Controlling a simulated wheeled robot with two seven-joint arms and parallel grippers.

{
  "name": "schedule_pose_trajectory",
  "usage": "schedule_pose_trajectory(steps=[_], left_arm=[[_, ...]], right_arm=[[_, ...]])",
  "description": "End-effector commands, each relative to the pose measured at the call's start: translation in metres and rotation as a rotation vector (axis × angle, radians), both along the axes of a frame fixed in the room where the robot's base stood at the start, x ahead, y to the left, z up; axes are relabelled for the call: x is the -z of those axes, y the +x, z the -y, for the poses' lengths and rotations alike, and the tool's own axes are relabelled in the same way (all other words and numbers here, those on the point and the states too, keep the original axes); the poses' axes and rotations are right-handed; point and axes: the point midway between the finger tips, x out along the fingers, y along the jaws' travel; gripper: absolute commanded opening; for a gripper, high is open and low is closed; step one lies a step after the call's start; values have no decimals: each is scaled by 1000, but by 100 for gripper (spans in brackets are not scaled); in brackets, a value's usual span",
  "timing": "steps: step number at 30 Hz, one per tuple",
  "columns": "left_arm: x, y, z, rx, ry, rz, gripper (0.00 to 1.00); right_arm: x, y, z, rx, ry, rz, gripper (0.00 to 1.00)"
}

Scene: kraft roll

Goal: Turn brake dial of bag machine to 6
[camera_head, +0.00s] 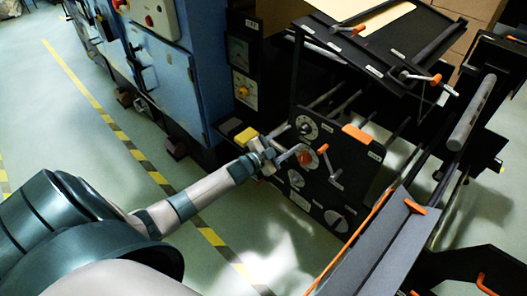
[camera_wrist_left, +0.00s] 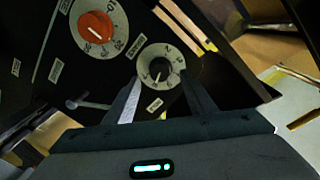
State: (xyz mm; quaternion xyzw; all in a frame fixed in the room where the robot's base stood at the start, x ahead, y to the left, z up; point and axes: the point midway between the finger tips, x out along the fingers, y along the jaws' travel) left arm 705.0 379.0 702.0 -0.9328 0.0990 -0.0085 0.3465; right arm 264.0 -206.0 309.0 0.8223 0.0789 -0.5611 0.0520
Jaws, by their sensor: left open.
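A black upright panel (camera_head: 340,160) of the machine carries several dials and small white labels. A small round dial (camera_head: 307,127) with a pale scale plate sits at its upper left, and a dial with an orange knob (camera_head: 304,159) is below it. In the left wrist view the small dial (camera_wrist_left: 158,65) has a dark knob and lies ahead, between my fingers. The larger orange knob (camera_wrist_left: 96,27) is at upper left there. The numbers and labels are too small to read surely. My left gripper (camera_head: 294,139) is open and empty in front of the panel; contact with the dial cannot be told.
An orange-handled crank (camera_head: 335,175) sticks out beside the orange knob. Floor is clear at lower middle.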

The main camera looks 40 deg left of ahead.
Motion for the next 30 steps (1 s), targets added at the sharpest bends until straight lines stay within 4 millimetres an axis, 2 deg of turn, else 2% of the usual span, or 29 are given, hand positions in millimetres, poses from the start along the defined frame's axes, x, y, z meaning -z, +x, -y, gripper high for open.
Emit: schedule_pose_trajectory(steps=[7,18,24,30], left_arm=[[-1,-44,-8,1,1,-2,50],[-4,-102,-19,1,1,-2,50],[-6,-119,-23,0,0,-1,50],[-7,-123,-24,0,1,0,50]], right_arm=[[2,-1,9,-4,-13,-8,80],[1,-1,6,2,-9,-23,80],[2,-3,3,6,-6,-35,80],[2,-5,2,8,-5,-39,80]])
